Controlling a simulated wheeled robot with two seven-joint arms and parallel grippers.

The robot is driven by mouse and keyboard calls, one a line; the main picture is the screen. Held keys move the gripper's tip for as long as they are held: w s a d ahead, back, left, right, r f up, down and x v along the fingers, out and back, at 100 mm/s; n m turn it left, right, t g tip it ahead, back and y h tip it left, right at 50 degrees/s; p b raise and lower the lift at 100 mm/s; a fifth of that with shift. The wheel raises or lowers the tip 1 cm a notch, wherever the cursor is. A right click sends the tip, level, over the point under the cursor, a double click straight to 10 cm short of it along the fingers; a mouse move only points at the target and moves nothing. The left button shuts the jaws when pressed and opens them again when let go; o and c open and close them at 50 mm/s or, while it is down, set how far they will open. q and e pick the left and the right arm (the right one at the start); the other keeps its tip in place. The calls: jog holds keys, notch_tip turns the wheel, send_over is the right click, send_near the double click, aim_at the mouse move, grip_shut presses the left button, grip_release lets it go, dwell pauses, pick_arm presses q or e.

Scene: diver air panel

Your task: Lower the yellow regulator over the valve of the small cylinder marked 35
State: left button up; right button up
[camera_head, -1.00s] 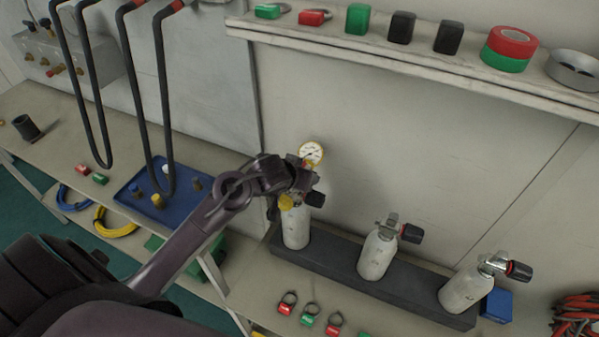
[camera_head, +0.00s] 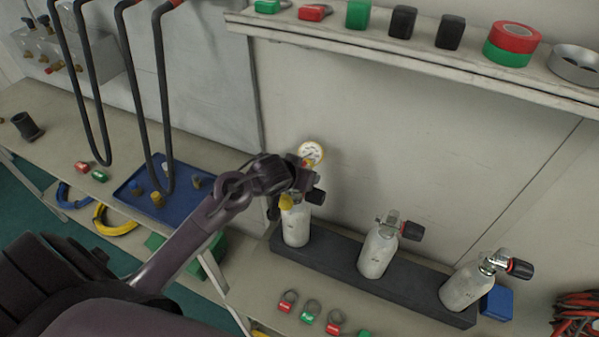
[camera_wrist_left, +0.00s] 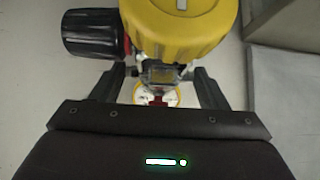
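My left gripper (camera_head: 300,180) is at the top of the leftmost small white cylinder (camera_head: 295,227), which stands upright in a dark rack. It is shut on the yellow regulator (camera_head: 286,202), whose yellow-rimmed gauge (camera_head: 311,153) shows above the fingers. In the left wrist view the yellow regulator cap (camera_wrist_left: 180,25) fills the top, with my left gripper's fingers (camera_wrist_left: 165,80) on either side of its metal body. A black valve knob (camera_wrist_left: 90,33) is beside it. The gripper hides the cylinder's valve, so I cannot tell whether the regulator is seated. No cylinder marking is legible. My right gripper is out of view.
Two more white cylinders, the middle one (camera_head: 378,252) and the right one (camera_head: 465,287), share the dark rack (camera_head: 335,262). Colored tags (camera_head: 307,318) lie in front. A shelf (camera_head: 420,62) runs above. Black hoses (camera_head: 160,100) hang left over a blue tray (camera_head: 190,210).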

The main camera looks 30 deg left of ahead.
pick_arm(q)
jog(key=o, duration=0.5)
jog(key=shift+r, duration=0.1)
jog(key=shift+c, duration=0.2)
jog(key=shift+s, duration=0.1)
jog(key=p+v, duration=0.1)
jog(key=v, duration=0.6)
jog(key=shift+s+r, duration=0.25)
jog(key=shift+r, duration=0.05)
jog(key=shift+s+f, duration=0.1)
